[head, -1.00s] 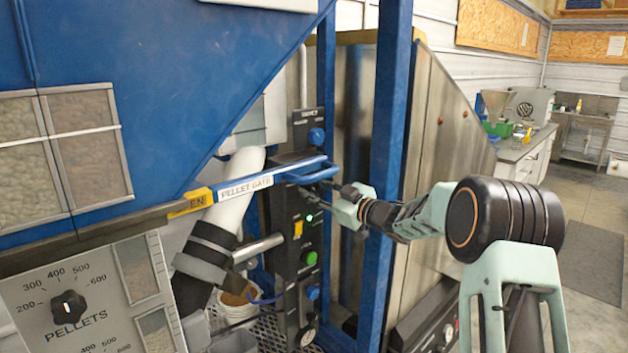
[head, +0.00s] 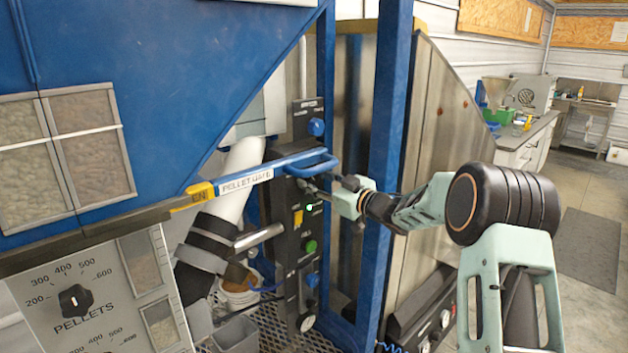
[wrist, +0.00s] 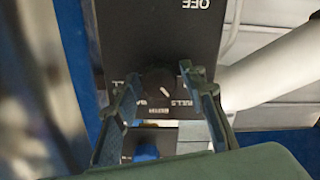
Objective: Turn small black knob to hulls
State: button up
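The small black knob (wrist: 158,81) sits on a dark control panel in the wrist view. It has a pale pointer mark, and small white lettering, including what reads as HULLS, lies around its lower side. My gripper (wrist: 161,80) is open, with one finger on each side of the knob. A narrow gap seems to show on each side, but I cannot tell whether a finger touches. In the head view my gripper (head: 318,184) reaches left past the blue post to the black panel (head: 292,245), just below the blue handle. The knob cannot be made out there.
The blue pellet gate handle (head: 318,163) and its bar run close above my gripper. The blue upright post (head: 388,130) stands close to my arm. A blue knob (head: 316,127), a green button (head: 310,246) and a large PELLETS dial (head: 75,298) are also present.

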jog(key=shift+o, duration=0.4)
jog(key=v, duration=1.2)
